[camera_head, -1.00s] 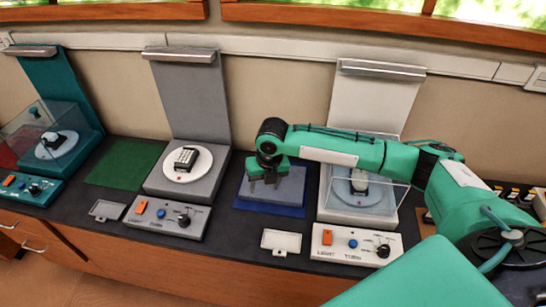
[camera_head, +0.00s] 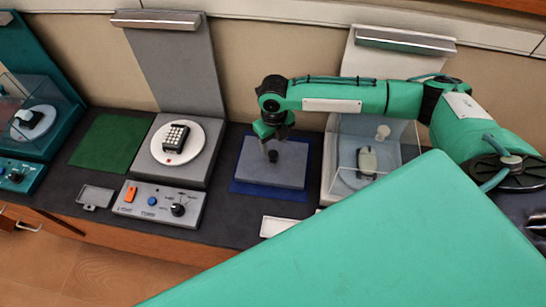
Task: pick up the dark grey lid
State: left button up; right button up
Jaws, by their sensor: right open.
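A grey, box-like lid (camera_head: 258,174) lies on a blue mat (camera_head: 240,188), right of the middle exhibit. A small dark knob (camera_head: 273,156) stands on its top. My right gripper (camera_head: 270,151) points down just above the lid, with its fingers close to the knob. It is open. I cannot tell whether the fingers stand around the knob or beside it. My left gripper is not in view.
The grey exhibit (camera_head: 184,171) holds a dark keypad device (camera_head: 176,138) on a white disc. A clear cover (camera_head: 399,137) with a white knob stands on the right exhibit. A green mat (camera_head: 105,142) is empty. A large green surface hides the lower right.

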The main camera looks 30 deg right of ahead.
aim_at(273, 153)
jog(key=shift+f, duration=0.55)
jog(key=f+p, duration=0.1)
jog(key=f, duration=0.1)
jog(key=f+p, duration=0.1)
jog(key=f, duration=0.1)
jog(key=shift+s+a+f, duration=0.1)
jog(key=shift+a+f, duration=0.1)
jog(key=shift+f, duration=0.2)
jog(key=c, duration=1.2)
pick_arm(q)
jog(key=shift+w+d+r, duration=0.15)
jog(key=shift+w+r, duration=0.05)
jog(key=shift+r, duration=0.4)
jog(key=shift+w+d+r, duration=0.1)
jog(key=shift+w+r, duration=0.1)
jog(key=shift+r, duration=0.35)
pick_arm(e)
jog(key=shift+o, duration=0.2)
jog(key=shift+r, duration=0.1)
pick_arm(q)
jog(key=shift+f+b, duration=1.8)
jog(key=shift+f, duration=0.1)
pick_arm(e)
notch_tip(273, 153, up, 20)
